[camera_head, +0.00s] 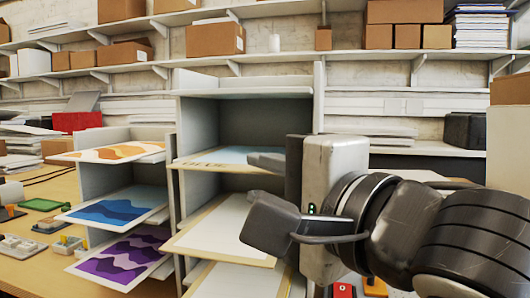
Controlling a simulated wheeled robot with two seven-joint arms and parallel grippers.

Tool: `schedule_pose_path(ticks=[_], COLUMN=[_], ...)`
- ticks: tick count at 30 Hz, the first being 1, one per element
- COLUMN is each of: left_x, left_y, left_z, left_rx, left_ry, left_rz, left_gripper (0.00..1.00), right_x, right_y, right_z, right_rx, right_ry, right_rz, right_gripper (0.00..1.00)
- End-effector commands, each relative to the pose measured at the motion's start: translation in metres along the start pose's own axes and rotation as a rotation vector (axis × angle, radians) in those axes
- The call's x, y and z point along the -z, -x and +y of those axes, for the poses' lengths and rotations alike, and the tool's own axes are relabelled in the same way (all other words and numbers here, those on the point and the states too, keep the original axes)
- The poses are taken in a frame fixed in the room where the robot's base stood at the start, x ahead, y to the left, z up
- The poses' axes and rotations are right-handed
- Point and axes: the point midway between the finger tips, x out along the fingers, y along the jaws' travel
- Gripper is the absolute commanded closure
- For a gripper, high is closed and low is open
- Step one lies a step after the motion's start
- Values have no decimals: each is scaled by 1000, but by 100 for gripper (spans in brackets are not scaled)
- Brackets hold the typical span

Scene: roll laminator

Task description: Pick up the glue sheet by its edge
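A sheet with a pale blue top and a tan front edge bearing partly readable lettering (215,160), which looks like the glue sheet, lies on a shelf of the grey rack. Its front edge sticks out a little. My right gripper (258,193) is in front of the rack, its fingers spread apart with nothing seen between them. One finger overlaps the right end of this sheet in the picture; I cannot tell whether they touch. The gripper also hides part of a cream sheet with a tan border (212,228) on the shelf below. My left gripper is not in view.
The grey rack's side panel (319,97) stands close behind my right gripper. At left, a smaller rack holds orange, blue (115,208) and purple (123,258) printed sheets that jut forward.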

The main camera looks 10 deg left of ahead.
Motion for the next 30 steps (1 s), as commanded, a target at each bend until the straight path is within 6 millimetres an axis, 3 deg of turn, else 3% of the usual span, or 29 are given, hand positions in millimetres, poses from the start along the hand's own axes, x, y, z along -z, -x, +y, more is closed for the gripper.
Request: schedule_pose_path(ticks=[12, 20, 24, 30], left_x=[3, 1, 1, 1], left_y=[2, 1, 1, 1], left_z=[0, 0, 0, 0], left_rx=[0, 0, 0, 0], left_ry=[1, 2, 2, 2], left_rz=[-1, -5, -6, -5], left_gripper=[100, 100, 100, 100], right_x=[7, 6, 7, 7], right_y=[-49, -53, -53, -52], right_z=[-5, -4, -4, -5], right_rx=[-1, -1, -1, 0], right_ry=[0, -1, -1, -1], right_rz=[0, 0, 0, 0], right_gripper=[72, 72, 100, 100])
